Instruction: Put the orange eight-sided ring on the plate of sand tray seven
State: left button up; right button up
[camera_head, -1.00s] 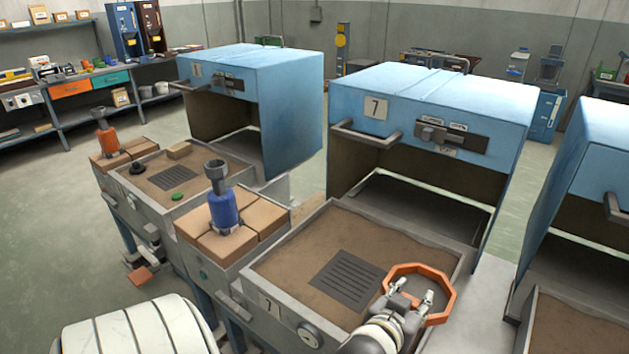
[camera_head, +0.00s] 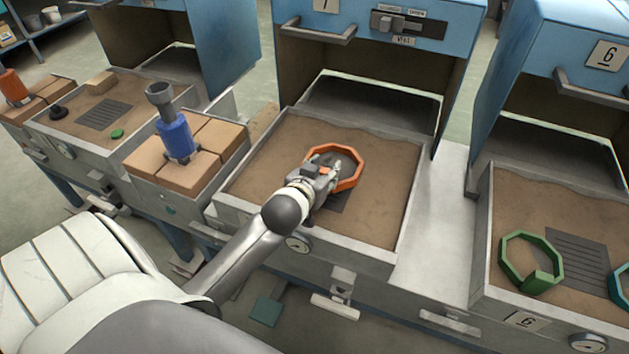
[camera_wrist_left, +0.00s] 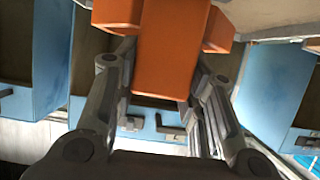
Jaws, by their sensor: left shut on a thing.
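The orange eight-sided ring (camera_head: 351,153) is in my left gripper (camera_head: 328,170), which is shut on its near side. The ring is over sand tray seven (camera_head: 407,215), above the dark plate (camera_head: 336,202). The ring and my gripper hide most of the plate; whether the ring touches it I cannot tell. In the left wrist view, the ring's orange part (camera_wrist_left: 165,45) fills the space between the fingers of the left gripper (camera_wrist_left: 165,80). My right gripper is not in view.
The blue hood (camera_head: 460,62) stands open behind tray seven. Tray six (camera_head: 485,225) at right holds a green ring (camera_head: 530,280). A blue bottle-like tool (camera_head: 177,137) stands on bricks (camera_head: 205,165) to the left. Bare sand surrounds the ring.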

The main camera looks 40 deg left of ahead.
pick_arm(q)
jog(key=a+f, duration=0.1)
jog(key=f, duration=0.1)
jog(key=a+f, duration=0.1)
jog(key=f, duration=0.1)
jog(key=w+a+f, duration=0.1)
jog(key=f, duration=0.1)
jog(key=shift+f, duration=0.4)
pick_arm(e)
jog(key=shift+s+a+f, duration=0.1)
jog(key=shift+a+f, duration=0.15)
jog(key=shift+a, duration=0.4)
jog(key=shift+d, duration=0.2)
pick_arm(q)
jog(key=o, duration=0.8)
jog(key=shift+s+f+b, duration=0.1)
jog(key=shift+f+b, duration=0.1)
jog(key=shift+b, duration=0.1)
jog(key=o, duration=0.5)
jog(key=shift+c, duration=0.2)
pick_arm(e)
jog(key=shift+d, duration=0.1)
pick_arm(q)
jog(key=shift+r, duration=0.15)
